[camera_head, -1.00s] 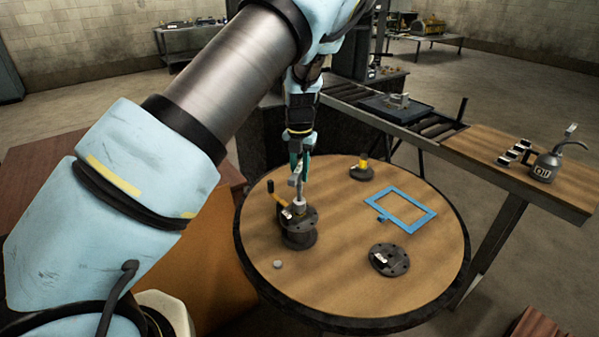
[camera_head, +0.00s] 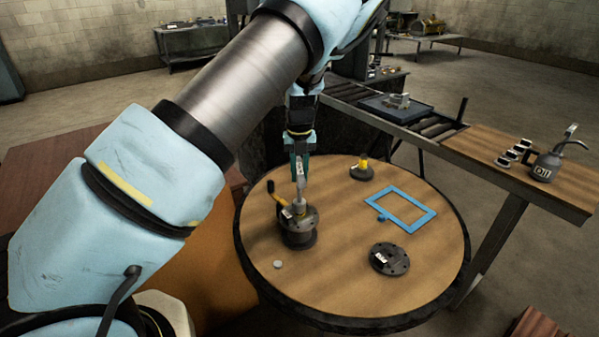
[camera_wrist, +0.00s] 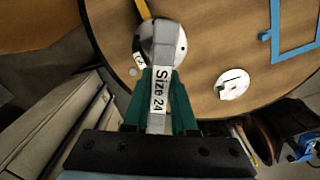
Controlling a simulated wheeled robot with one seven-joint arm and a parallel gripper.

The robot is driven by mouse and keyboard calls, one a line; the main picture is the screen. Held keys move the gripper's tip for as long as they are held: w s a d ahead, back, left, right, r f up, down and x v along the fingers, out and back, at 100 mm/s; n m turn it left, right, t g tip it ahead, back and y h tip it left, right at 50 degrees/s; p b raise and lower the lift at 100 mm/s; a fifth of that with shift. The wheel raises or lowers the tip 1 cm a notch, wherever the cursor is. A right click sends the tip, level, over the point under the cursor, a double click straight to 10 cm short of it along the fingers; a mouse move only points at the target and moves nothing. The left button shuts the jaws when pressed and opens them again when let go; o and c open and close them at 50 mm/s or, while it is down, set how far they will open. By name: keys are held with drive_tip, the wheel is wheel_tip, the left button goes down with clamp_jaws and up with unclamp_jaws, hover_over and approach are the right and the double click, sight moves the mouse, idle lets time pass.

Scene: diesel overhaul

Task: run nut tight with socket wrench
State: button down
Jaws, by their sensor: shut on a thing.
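My gripper (camera_head: 301,168) is shut on the socket wrench (camera_head: 299,205), whose handle carries a "Size 24" label in the wrist view (camera_wrist: 159,92). The wrench's head is down over the top of a dark flanged cylinder (camera_head: 299,236) on the round table. I cannot see the nut; the wrench head hides that spot. A yellow-orange handle (camera_head: 278,198) sticks up at the cylinder's left side.
The round wooden table (camera_head: 345,280) also holds a blue rectangular frame (camera_head: 412,203), a dark flanged disc (camera_head: 389,260), a small part with a yellow top (camera_head: 362,170) and a small grey disc (camera_head: 278,264). A roller conveyor (camera_head: 345,92) and an oil can (camera_head: 544,166) stand beyond.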

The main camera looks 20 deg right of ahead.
drive_tip(key=shift+f, duration=0.55)
drive_tip(key=m, duration=0.5)
drive_tip(key=m+b, duration=0.1)
drive_tip(key=m, duration=0.5)
drive_tip(key=shift+f+m, duration=0.1)
drive_tip(key=shift+m, duration=0.3)
drive_tip(key=m, duration=0.5)
drive_tip(key=shift+b, duration=0.35)
drive_tip(key=m, duration=0.6)
drive_tip(key=shift+b, duration=0.35)
drive_tip(key=shift+n+p, duration=0.3)
drive_tip(key=shift+n, duration=0.1)
drive_tip(key=shift+f, duration=0.1)
